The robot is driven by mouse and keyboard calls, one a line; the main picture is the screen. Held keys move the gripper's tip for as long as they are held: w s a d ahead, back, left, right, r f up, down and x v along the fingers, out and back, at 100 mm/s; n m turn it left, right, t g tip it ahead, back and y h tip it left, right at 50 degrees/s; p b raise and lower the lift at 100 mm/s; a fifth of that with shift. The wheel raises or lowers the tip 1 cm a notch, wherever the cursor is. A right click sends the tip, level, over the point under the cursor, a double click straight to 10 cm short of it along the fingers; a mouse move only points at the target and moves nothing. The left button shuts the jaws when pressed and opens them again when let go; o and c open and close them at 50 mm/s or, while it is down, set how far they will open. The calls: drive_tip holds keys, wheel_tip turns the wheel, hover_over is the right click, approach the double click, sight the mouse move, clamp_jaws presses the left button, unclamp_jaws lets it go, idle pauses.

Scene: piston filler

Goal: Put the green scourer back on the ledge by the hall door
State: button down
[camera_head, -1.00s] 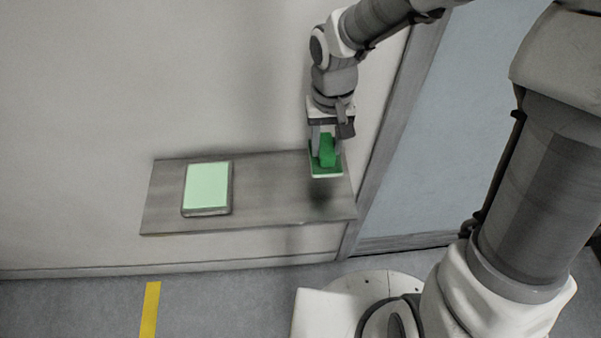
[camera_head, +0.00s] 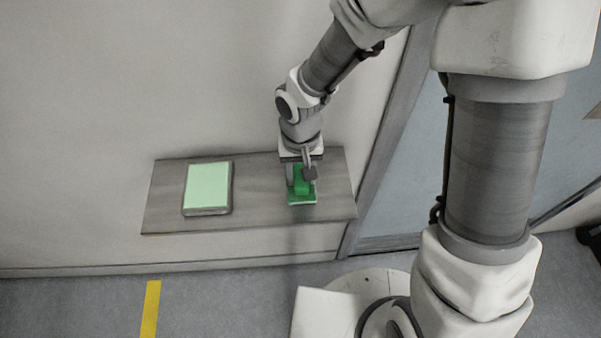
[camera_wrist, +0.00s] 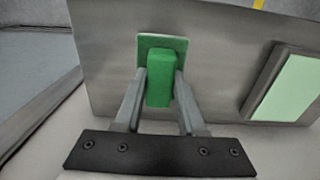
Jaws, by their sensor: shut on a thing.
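The green scourer (camera_head: 302,197) has a flat base with a raised green grip on top. My gripper (camera_head: 302,181) is shut on that grip and points down over the right half of the grey ledge (camera_head: 255,205). In the wrist view the scourer (camera_wrist: 160,80) sits between the two fingers, with the ledge (camera_wrist: 110,60) behind it. The scourer is at or just above the ledge top; I cannot tell whether it touches. The hall door (camera_head: 410,170) is to the right of the ledge.
A tablet-like panel with a pale green face (camera_head: 207,187) lies on the left part of the ledge. It also shows in the wrist view (camera_wrist: 290,88). The ledge is bare between it and the scourer. A yellow stripe (camera_head: 150,310) marks the floor.

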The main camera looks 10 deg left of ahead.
drive_tip(key=shift+f, duration=0.15)
drive_tip(key=c, duration=0.5)
unclamp_jaws()
wheel_tip(320, 180, up, 12)
drive_tip(key=shift+r, duration=0.2)
drive_tip(key=s+d+r+m+t, duration=0.2)
drive_tip(key=s+d+r+t, duration=0.15)
drive_tip(key=d+r, duration=1.05)
drive_tip(key=s+d+f+t+b, duration=0.2)
drive_tip(key=s+d+f, duration=0.1)
drive_tip(key=d, duration=0.3)
drive_tip(key=shift+s+m+b, duration=0.3)
drive_tip(key=shift+s, duration=0.5)
